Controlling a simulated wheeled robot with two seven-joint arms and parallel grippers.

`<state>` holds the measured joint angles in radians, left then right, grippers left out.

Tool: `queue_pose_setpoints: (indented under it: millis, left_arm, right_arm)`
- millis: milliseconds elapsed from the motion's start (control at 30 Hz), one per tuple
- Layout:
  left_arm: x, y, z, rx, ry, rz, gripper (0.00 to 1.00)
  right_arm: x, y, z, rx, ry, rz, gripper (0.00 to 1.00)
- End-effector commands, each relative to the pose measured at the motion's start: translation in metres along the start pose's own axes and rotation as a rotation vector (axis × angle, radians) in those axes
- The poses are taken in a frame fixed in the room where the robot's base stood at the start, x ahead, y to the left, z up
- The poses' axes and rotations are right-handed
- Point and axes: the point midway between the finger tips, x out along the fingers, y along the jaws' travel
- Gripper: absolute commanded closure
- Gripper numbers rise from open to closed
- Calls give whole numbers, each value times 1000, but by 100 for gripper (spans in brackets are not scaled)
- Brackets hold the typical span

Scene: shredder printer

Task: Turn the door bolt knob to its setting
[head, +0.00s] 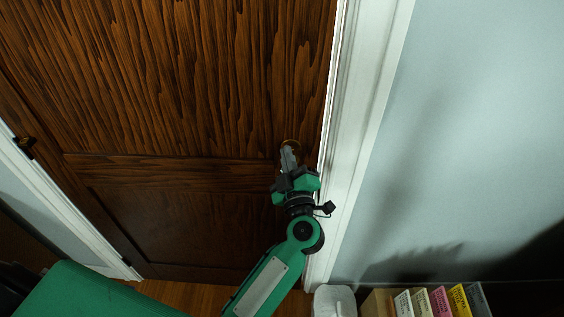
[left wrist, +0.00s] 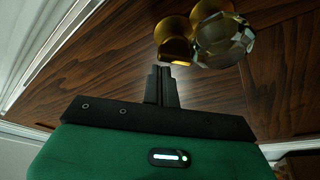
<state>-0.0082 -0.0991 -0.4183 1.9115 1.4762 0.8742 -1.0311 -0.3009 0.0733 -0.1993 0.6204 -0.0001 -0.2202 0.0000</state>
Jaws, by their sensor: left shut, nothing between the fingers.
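A dark brown wooden door (head: 190,75) fills the left and middle of the head view. My left gripper (head: 288,150) is shut and empty near the door's right edge. A thin brass rim (head: 291,141) shows just beyond its fingertips, and the fingers hide much of the fitting there. In the left wrist view my shut fingers (left wrist: 161,70) point at a round brass fitting (left wrist: 173,40), very close to it; I cannot tell whether they touch. A clear faceted knob with a brass base (left wrist: 222,42) stands beside that fitting. The bolt's setting cannot be read. My right gripper is not in view.
The white door frame (head: 355,110) runs close along the right of my gripper, with a pale blue wall (head: 470,130) beyond. Several coloured binders (head: 440,300) and a white bin (head: 334,300) stand at the bottom right. A dark hinge (head: 24,146) is at left.

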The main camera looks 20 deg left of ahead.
Motion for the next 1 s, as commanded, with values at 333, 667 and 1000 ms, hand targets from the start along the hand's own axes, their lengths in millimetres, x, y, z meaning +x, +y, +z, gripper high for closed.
queue_pose_setpoints:
  millis: [333, 667, 1000]
  left_arm:
    - [-3, 1, 9, 0, 0, 0, 100]
    - [-3, 1, 8, 4, 0, 1, 100]
    - [-6, 4, 14, 121, -4, 40, 100]
  right_arm:
    - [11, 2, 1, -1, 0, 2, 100]
    - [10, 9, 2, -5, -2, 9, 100]
    - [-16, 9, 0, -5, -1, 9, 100]
